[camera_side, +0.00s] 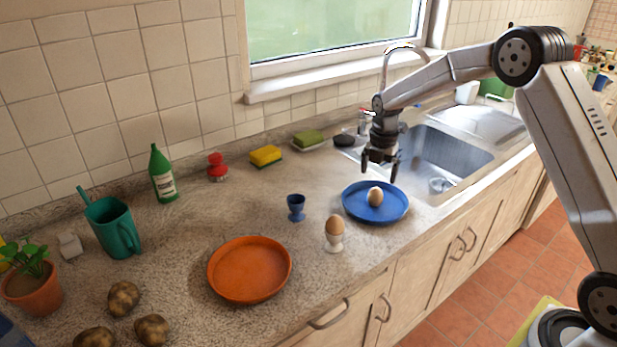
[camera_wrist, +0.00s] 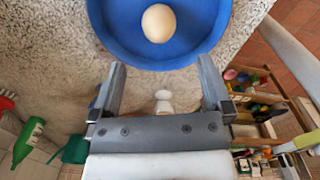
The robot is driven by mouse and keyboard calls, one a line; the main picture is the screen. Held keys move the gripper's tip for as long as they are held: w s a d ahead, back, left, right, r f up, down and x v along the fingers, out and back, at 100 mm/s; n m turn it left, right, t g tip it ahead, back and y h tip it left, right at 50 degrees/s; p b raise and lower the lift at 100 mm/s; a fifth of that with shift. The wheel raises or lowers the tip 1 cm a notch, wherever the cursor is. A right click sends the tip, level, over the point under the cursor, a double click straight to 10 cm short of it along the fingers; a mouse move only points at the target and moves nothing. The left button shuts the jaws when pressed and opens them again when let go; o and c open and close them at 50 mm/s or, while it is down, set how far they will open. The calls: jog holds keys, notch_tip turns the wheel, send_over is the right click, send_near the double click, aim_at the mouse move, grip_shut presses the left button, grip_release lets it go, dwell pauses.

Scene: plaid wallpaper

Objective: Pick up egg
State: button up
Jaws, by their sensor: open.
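A pale brown egg (camera_side: 375,197) lies on a blue plate (camera_side: 352,207) on the counter. Both also show at the top of the wrist view, the egg (camera_wrist: 159,23) on the blue plate (camera_wrist: 118,38). A second egg (camera_side: 335,227) stands in a white egg cup (camera_side: 334,244) in front of the plate, to its left. My gripper (camera_side: 380,174) is open and empty, a little above the back part of the blue plate. In the wrist view its fingers (camera_wrist: 163,78) are spread apart, with nothing between them.
A blue egg cup (camera_side: 296,208) stands left of the plate. An orange plate (camera_side: 250,270) lies at the front. The sink (camera_side: 450,155) is right behind the blue plate. A yellow sponge (camera_side: 266,155), a green bottle (camera_side: 162,175) and a teal jug (camera_side: 112,228) stand farther left.

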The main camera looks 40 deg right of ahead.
aim_at(376, 194)
jog(key=shift+w+d+f+n, duration=0.1)
jog(key=shift+w+d+n, duration=0.15)
jog(key=shift+n, duration=0.15)
jog(key=shift+f, duration=1.3)
jog(key=shift+f, duration=0.1)
jog(key=shift+s+f, duration=0.1)
jog(key=shift+f, duration=2.4)
jog(key=c, duration=0.8)
